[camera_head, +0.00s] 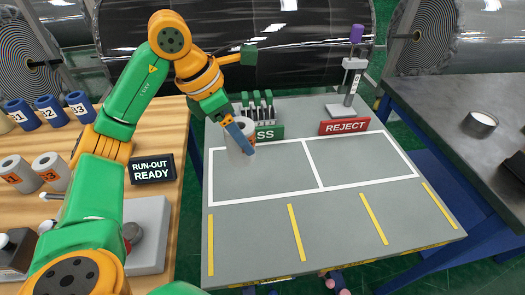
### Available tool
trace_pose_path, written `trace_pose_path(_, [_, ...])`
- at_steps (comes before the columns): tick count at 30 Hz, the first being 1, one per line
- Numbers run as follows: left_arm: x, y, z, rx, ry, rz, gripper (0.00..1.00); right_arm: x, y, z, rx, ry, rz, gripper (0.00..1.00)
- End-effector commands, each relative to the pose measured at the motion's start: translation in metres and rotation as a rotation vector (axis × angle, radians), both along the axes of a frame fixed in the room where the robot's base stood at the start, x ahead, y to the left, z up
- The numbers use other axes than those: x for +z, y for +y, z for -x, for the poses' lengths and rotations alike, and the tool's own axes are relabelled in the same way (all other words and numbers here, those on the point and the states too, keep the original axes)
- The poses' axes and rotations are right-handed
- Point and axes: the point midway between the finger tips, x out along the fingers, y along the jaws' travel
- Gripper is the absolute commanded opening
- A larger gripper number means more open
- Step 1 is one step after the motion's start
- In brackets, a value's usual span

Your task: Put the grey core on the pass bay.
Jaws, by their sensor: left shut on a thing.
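My left gripper (241,138) is shut on the grey core (236,156), a pale grey cylinder partly hidden behind the blue fingers. My right gripper is not in view.
A rack of green-and-black items (257,106) stands behind the green sign. The red REJECT sign (345,127) and a purple-topped stand (354,75) are at the back right. Blue rolls (48,108) and grey rolls (50,168) stand on the wooden table. The bay's middle is clear.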

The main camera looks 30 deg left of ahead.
Motion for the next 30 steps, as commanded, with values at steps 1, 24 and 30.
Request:
trace_pose_path(1, [0.000,-0.005,-0.013,-0.002,0.006,0.004,0.08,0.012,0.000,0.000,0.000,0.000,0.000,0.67])
trace_pose_path(24, [-0.097,-0.015,-0.065,-0.003,-0.002,0.000,0.08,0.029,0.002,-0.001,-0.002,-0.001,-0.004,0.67])
trace_pose_path(30, [-0.099,-0.015,-0.065,-0.003,-0.001,-0.001,0.98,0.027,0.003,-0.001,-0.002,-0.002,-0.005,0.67])
